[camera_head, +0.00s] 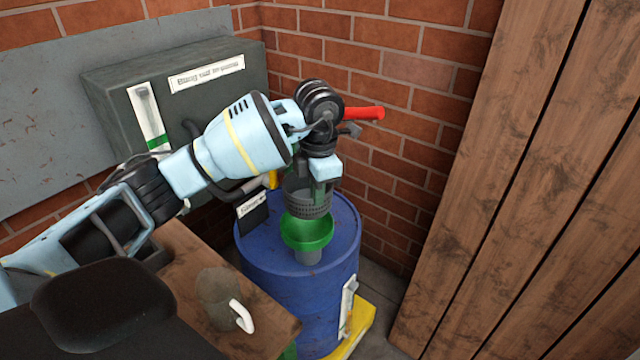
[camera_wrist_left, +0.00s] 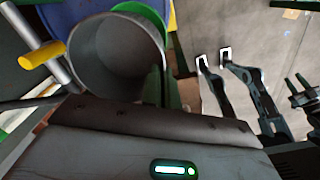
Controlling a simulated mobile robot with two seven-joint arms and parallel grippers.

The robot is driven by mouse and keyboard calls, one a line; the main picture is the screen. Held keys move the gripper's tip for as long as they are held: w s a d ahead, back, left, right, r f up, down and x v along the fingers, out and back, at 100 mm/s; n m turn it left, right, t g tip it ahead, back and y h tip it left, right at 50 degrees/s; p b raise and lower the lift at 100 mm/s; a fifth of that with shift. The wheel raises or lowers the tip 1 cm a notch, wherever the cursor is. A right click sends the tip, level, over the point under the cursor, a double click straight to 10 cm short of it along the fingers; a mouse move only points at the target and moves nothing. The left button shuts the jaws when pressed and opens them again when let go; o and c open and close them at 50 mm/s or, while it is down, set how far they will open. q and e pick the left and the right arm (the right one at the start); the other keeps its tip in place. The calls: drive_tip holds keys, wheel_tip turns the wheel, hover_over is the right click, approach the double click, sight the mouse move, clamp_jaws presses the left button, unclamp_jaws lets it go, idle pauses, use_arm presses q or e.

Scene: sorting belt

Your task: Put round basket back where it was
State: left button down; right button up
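The round basket (camera_head: 308,202) is a grey cylinder with a perforated lower wall. It is upright in the head view, just above the green funnel (camera_head: 307,232) on the blue barrel (camera_head: 300,280). Whether it touches the funnel is unclear. My left gripper (camera_head: 297,176) is at the basket's top, its fingers partly hidden. In the left wrist view the open mouth of the basket (camera_wrist_left: 115,50) looks empty, and the green fingers (camera_wrist_left: 157,88) are at its wall, seemingly closed on it.
A dark grey box (camera_head: 215,85) with a label stands behind my left arm. A red handle (camera_head: 362,113) sticks out near the wrist. A wooden table (camera_head: 265,325) with a mug-like item (camera_head: 215,290) is left of the barrel. Wooden planks (camera_head: 530,190) close off the right.

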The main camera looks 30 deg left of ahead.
use_arm(q)
drive_tip(key=s+d+f+m, duration=0.2)
drive_tip(key=s+d+m, duration=0.3)
drive_tip(key=m, duration=0.9)
drive_tip(key=s+d+f+m, duration=0.1)
drive_tip(key=s+d+m, duration=0.4)
drive_tip(key=s+m, duration=0.7)
drive_tip(key=m, duration=0.3)
drive_tip(key=shift+f+h, duration=0.35)
drive_tip(key=shift+h, duration=0.05)
